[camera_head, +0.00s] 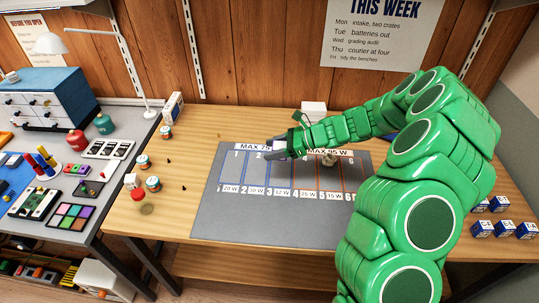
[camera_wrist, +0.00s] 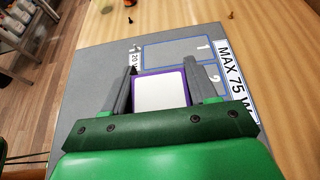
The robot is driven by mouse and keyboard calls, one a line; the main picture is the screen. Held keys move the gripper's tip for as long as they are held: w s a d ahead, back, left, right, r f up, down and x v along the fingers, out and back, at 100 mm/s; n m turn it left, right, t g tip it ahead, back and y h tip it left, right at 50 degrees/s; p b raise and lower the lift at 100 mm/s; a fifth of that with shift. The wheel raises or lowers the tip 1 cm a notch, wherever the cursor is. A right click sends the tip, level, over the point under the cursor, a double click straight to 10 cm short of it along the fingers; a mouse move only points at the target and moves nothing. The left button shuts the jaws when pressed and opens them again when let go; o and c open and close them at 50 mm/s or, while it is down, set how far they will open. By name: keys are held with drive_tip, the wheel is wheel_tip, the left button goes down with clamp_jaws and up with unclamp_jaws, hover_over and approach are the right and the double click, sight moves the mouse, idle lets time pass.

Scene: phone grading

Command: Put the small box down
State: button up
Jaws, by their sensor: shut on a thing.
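The small box (camera_wrist: 161,92), with a white top and a purple edge, sits between the two grey fingers of my gripper (camera_wrist: 160,73) in the wrist view. The fingers are shut on its sides. In the head view my gripper (camera_head: 277,150) is over the upper part of the grey mat (camera_head: 208,220), near columns 2 and 3, below the "MAX 75 W" label. The box is mostly hidden there by my fingers. I cannot tell whether its underside touches the mat. The wrist view shows outlined cell 1 (camera_wrist: 178,50) just beyond the box, empty.
A white box (camera_head: 314,113) is behind the mat. Several small jars (camera_head: 153,184) stand on the wood at left. Blue-and-white cubes (camera_head: 504,229) lie at right. The mat's front left is clear.

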drive_tip(key=w+f, duration=0.2)
drive_tip(key=w+a+f, duration=0.1)
drive_tip(key=w+f, duration=0.1)
drive_tip(key=w+a+f, duration=0.1)
drive_tip(key=w+f, duration=0.1)
drive_tip(key=shift+w+f, duration=0.15)
drive_tip(key=shift+w, duration=0.05)
drive_tip(key=shift+w+a+f, duration=0.1)
drive_tip(key=shift+w+f, duration=0.15)
drive_tip(key=shift+f, duration=1.55)
drive_tip(key=shift+f, duration=0.2)
drive_tip(key=o, duration=1.1)
drive_tip(key=shift+r, duration=0.1)
drive_tip(key=shift+r, duration=0.15)
drive_tip(key=v, duration=1.2)
